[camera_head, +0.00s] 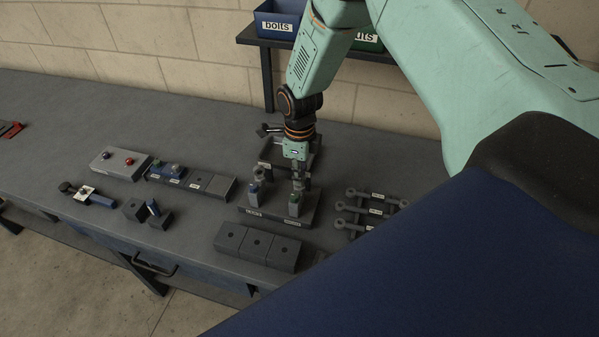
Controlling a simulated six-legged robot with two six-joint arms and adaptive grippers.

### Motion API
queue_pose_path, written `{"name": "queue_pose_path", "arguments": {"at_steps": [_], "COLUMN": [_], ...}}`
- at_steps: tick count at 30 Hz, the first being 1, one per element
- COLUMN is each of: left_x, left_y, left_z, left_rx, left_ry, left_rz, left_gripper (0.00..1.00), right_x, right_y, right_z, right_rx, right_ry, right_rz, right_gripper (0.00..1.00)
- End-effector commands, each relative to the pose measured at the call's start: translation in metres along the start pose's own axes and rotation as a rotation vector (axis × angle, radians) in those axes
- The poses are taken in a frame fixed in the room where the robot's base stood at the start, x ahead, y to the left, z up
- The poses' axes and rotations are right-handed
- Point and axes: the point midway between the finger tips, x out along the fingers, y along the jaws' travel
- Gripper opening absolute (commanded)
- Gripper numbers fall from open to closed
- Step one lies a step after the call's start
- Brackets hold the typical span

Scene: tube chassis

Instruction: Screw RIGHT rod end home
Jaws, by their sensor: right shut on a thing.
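My right gripper (298,178) points straight down over a dark fixture (272,215) on the bench. It is shut on the right rod end, which is small and mostly hidden by the fingers, above the green-marked post (294,205). I cannot tell how deep the rod end sits. A blue-marked post (253,196) stands to the left on the same fixture, with a grey rod end (259,174) upright at its top. My left gripper is not in view.
Several labelled rods (362,210) lie on a rack to the right. A dark block with holes (256,246) stands in front. A grey button box (120,163) and a hammer-like tool (88,195) lie left. A blue bolts bin (278,22) stands on a shelf behind.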

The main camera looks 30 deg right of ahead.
Motion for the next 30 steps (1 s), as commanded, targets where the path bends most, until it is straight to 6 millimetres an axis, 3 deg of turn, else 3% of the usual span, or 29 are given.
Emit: {"name": "queue_pose_path", "arguments": {"at_steps": [12, 22, 23, 30], "left_x": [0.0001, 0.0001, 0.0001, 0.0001], "left_y": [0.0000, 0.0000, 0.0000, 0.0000], "left_z": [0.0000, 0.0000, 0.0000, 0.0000], "left_rx": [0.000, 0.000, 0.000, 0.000], "left_ry": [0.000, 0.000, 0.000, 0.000], "left_rz": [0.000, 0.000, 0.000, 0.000], "left_gripper": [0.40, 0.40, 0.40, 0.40], "right_x": [0.0021, 0.0023, 0.0022, 0.0014], "right_y": [0.0018, 0.0019, 0.0019, 0.0010], "right_z": [-0.0016, -0.0017, -0.0017, -0.0009], "right_rx": [0.390, 0.447, 0.447, 0.446], "right_ry": [0.005, 0.006, 0.006, 0.003], "right_rz": [0.004, 0.004, 0.004, 0.002], "right_gripper": [0.00, 0.00, 0.14, 0.34]}}
